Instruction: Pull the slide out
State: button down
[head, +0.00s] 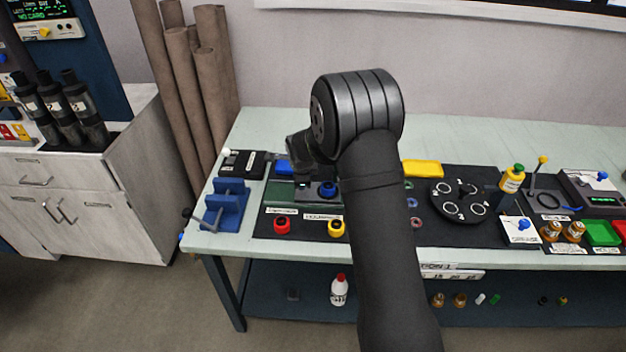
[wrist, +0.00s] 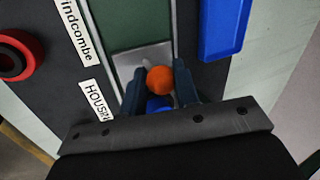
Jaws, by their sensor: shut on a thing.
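In the wrist view the slide is a light grey metal plate (wrist: 128,62) at the end of a dark green strip (wrist: 130,22). An orange ball knob (wrist: 160,79) stands over the plate, between the fingers of my gripper (wrist: 158,80). The fingers are shut with the knob between them; their contact with it is partly hidden. A blue part (wrist: 158,103) shows just behind the knob, between the fingers. In the head view my gripper (head: 303,180) is over the green housing (head: 281,193), and my arm hides much of that area.
A blue tray (wrist: 224,25) lies right of the strip in the wrist view. A red ring-shaped part (wrist: 18,58) is at the left. In the head view a blue rack (head: 226,204) stands left, and a yellow round part (head: 336,228) sits in front of the housing.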

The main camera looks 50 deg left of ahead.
jog(key=s+a, duration=0.6)
jog(key=a, duration=0.1)
jog(key=shift+s, duration=0.4)
jog(key=c, duration=1.2)
grip_release()
jog(key=shift+s, duration=0.1)
jog(key=shift+o, duration=0.5)
jog(key=shift+d, duration=0.1)
jog(key=v, duration=1.7)
jog(key=shift+r, duration=0.2)
jog(key=x, duration=1.7)
jog(key=shift+f, duration=0.25)
jog(key=shift+r, duration=0.15)
